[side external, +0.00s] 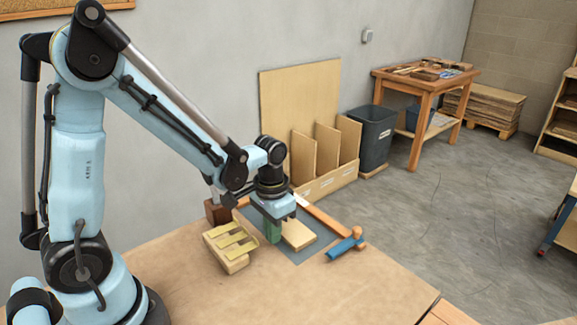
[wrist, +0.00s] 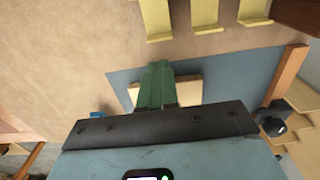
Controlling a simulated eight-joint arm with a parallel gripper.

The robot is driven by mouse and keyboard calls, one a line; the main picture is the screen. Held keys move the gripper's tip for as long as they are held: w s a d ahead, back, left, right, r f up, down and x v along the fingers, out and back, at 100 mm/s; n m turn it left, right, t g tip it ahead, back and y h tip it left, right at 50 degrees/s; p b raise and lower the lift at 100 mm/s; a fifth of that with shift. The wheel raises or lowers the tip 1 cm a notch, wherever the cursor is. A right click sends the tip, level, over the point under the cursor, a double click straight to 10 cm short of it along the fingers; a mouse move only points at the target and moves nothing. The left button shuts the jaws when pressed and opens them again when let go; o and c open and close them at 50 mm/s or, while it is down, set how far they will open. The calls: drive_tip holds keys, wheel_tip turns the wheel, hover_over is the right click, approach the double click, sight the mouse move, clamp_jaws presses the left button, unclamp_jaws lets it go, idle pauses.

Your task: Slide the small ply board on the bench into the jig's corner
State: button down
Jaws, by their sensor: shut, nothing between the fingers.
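The small ply board (side external: 299,235) lies flat on a blue-grey mat (side external: 311,249) on the bench. My gripper (side external: 274,238) points down with its green fingers shut and empty, close beside the board's left edge in the side view. Whether they touch is unclear. In the wrist view the shut fingers (wrist: 157,85) cover the middle of the board (wrist: 188,89), whose ends show on both sides. A wooden strip (side external: 322,214), apparently a jig fence, runs along the mat's far edge; it also shows in the wrist view (wrist: 288,75). The jig's corner is hidden behind my gripper.
A block with yellow strips (side external: 228,246) stands left of the mat. A dark brown block (side external: 216,212) stands behind. The front of the bench (side external: 290,290) is clear.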

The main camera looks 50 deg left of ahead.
sight(289, 231)
drive_tip(key=shift+f, duration=0.75)
drive_tip(key=shift+r, duration=0.2)
idle(0.6)
drive_tip(key=shift+w, duration=2.9)
drive_tip(key=shift+s, duration=0.15)
drive_tip(key=shift+s, duration=0.5)
drive_tip(key=shift+r, duration=3.55)
